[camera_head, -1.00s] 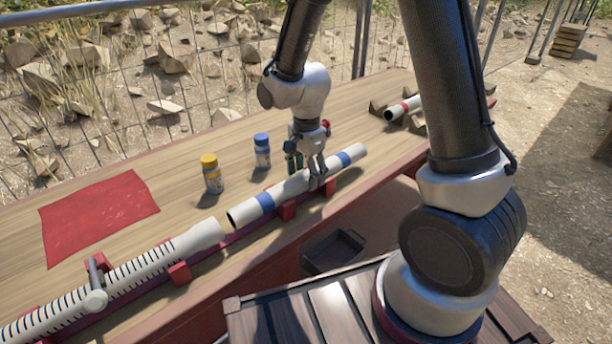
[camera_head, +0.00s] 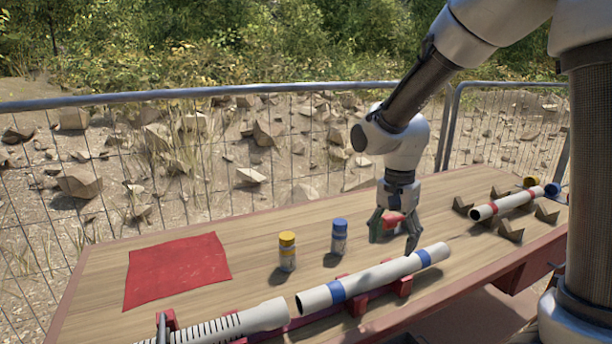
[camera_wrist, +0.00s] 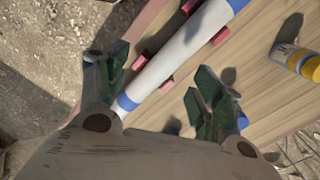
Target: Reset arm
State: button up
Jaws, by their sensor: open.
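My gripper (camera_head: 396,236) hangs above the wooden table, behind the right half of a white pipe with blue bands (camera_head: 378,276). Its fingers are spread apart with nothing between them. The pipe rests on red supports along the table's front edge. In the wrist view my gripper (camera_wrist: 160,108) shows its two green-padded fingers apart, with the white pipe (camera_wrist: 185,50) running below and between them.
A yellow-capped bottle (camera_head: 287,252) and a blue-capped bottle (camera_head: 339,237) stand left of my gripper. A red cloth (camera_head: 178,270) lies at left. A ribbed pipe (camera_head: 235,322) lies in front. A red-banded pipe (camera_head: 507,203) rests among wooden blocks at right. A wire fence (camera_head: 250,150) runs behind.

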jog(key=s+d+r+n+t, duration=0.2)
jog(key=s+d+r+n, duration=0.2)
jog(key=s+d+r, duration=0.3)
jog(key=s+d+r+n+t, duration=0.3)
jog(key=s+d+r, duration=0.3)
jog(key=s, duration=0.4)
jog(key=shift+s+d+r+n, duration=0.3)
jog(key=shift+d+r+n, duration=0.05)
jog(key=shift+d+n, duration=0.35)
